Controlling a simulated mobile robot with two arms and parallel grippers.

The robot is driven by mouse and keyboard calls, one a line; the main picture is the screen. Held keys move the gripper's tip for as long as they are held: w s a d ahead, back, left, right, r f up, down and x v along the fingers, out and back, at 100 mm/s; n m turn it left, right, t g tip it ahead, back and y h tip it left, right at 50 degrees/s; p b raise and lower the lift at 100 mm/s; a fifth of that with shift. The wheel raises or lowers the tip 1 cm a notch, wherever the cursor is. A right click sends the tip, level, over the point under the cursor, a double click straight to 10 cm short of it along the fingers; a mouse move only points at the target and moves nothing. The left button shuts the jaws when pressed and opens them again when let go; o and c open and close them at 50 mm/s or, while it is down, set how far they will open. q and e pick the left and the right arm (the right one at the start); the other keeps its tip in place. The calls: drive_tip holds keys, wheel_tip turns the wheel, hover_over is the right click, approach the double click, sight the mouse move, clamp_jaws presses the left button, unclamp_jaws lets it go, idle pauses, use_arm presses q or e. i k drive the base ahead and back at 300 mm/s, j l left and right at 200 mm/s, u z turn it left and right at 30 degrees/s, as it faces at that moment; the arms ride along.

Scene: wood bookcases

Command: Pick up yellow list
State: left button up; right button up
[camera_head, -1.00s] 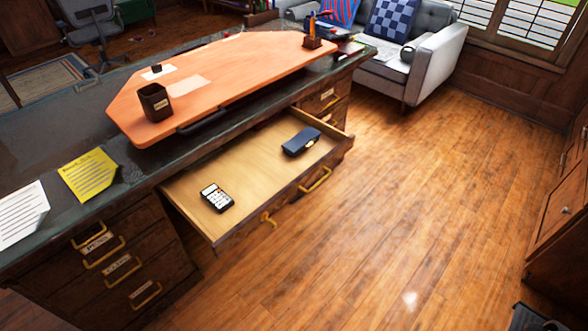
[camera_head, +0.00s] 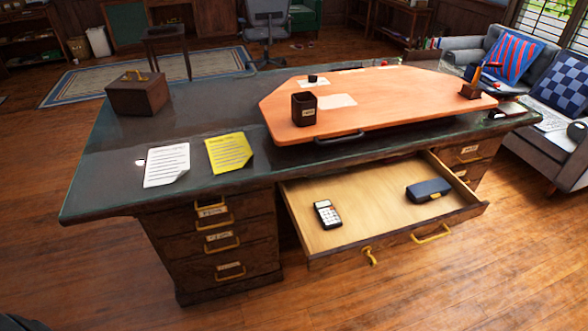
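The yellow list (camera_head: 229,152) is a yellow sheet with lines of dark writing. It lies flat on the dark desk top (camera_head: 110,190), left of the orange raised board, with its lower right corner slightly curled. A white sheet (camera_head: 167,165) with writing lies just left of it, with a small gap between them. Nothing covers the yellow list. Neither of my grippers is in view.
An open drawer (camera_head: 385,196) juts out at the desk's front right, holding a calculator (camera_head: 327,214) and a dark case (camera_head: 429,190). The orange board (camera_head: 390,101) bears a dark pen cup (camera_head: 304,109). A brown box (camera_head: 137,93) stands at the desk's back left. Floor in front is clear.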

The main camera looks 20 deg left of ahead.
sight(230, 152)
drive_tip(key=i+j+u, duration=0.25)
drive_tip(key=i+j, duration=0.15)
drive_tip(key=i+j+u, duration=0.2)
drive_tip(key=i, duration=0.3)
drive_tip(key=j, duration=0.1)
